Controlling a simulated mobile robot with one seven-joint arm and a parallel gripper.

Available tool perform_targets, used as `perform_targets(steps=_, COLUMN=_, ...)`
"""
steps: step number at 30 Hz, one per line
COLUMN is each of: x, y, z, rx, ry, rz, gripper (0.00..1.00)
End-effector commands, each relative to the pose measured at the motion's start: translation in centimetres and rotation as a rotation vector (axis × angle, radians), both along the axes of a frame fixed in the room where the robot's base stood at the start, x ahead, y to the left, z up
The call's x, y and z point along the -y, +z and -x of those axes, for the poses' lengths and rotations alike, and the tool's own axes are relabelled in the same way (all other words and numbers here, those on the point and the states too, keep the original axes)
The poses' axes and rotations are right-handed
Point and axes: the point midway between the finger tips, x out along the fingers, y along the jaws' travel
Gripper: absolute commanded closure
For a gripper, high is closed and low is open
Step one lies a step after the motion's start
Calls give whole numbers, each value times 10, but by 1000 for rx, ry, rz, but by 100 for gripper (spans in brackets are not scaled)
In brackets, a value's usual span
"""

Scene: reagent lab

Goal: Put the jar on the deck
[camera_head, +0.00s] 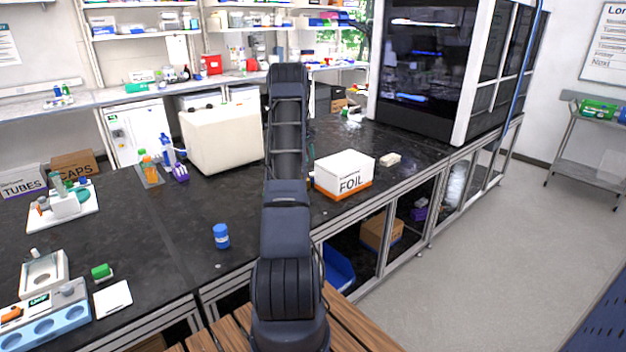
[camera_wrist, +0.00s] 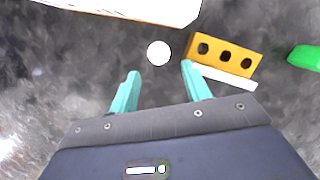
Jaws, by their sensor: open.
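My gripper (camera_wrist: 160,82) is open and empty in the wrist view, its two teal fingers spread over the dark bench top. A round white thing (camera_wrist: 158,53) lies just beyond the fingertips, between their lines; I cannot tell if it is a jar or a lid. In the head view my arm hides the gripper. A small blue jar with a pale label (camera_head: 221,236) stands upright on the near bench, left of my arm. No surface is plainly marked as the deck; a large glass-fronted machine (camera_head: 425,65) stands at the back right.
In the wrist view a yellow block with holes (camera_wrist: 225,55), a green item (camera_wrist: 304,58) and a white box edge (camera_wrist: 140,8) surround the fingers. A FOIL box (camera_head: 344,172) and a cream box (camera_head: 222,138) flank my arm. Bench around the blue jar is clear.

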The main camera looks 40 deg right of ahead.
Motion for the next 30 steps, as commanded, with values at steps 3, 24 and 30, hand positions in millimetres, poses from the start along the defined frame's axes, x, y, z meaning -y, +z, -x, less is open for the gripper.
perform_targets(steps=3, x=1, y=-9, z=2, rx=-1, ry=0, rz=-1, gripper=52)
perform_targets(steps=24, x=9, y=-81, z=14, rx=-1, ry=1, rz=-1, gripper=52)
perform_targets(steps=30, x=11, y=-103, z=19, rx=-1, ry=1, rz=0, gripper=52)
